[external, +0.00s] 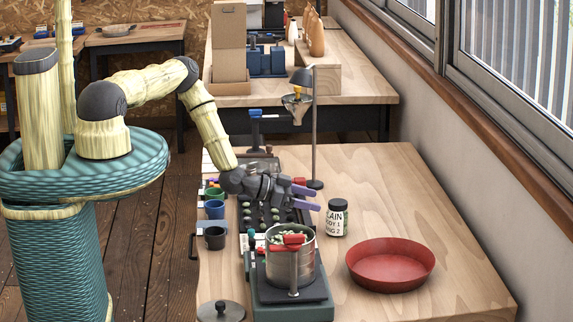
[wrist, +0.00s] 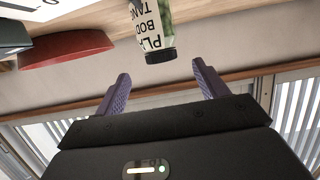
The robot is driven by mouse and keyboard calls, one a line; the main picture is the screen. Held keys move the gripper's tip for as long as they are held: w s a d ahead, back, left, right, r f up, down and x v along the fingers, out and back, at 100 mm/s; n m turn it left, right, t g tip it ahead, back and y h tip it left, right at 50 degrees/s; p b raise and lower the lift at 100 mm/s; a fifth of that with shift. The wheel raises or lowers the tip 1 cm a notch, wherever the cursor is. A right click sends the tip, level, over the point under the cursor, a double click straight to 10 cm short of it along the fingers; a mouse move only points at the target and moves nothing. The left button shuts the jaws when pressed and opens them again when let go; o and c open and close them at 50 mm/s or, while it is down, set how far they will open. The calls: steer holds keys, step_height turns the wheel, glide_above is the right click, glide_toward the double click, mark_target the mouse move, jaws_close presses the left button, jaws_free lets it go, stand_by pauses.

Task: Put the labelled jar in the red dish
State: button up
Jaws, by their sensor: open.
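The labelled jar (external: 337,218) stands upright on the wooden table, with a dark lid and a white label with black print. The red dish (external: 390,264) is round and shallow, to the right of the jar and nearer the camera; it looks empty. My gripper (external: 305,194) is open and empty, a little left of the jar with its fingers pointing towards it. In the wrist view, which is upside down, the jar (wrist: 154,34) shows ahead of and between the two purple fingers (wrist: 160,88), apart from them. The red dish (wrist: 66,48) shows at the left there.
A steel pot (external: 290,262) stands on a green scale (external: 290,309) in front of my gripper. A thin stand with a funnel (external: 297,103) rises behind it. Several cups (external: 215,209) line the left edge. The table right of the jar is clear.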

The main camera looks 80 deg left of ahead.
mark_target(338, 201)
steer(key=shift+p+x, duration=0.35)
steer(key=shift+x, duration=1.35)
steer(key=shift+w, duration=0.1)
steer(key=shift+p+x, duration=1.1)
steer(key=shift+x, duration=1.45)
steer(key=c, duration=1.3)
steer(key=shift+r, duration=0.1)
steer(key=shift+r+b, duration=1.2)
steer(key=shift+r, duration=3.75)
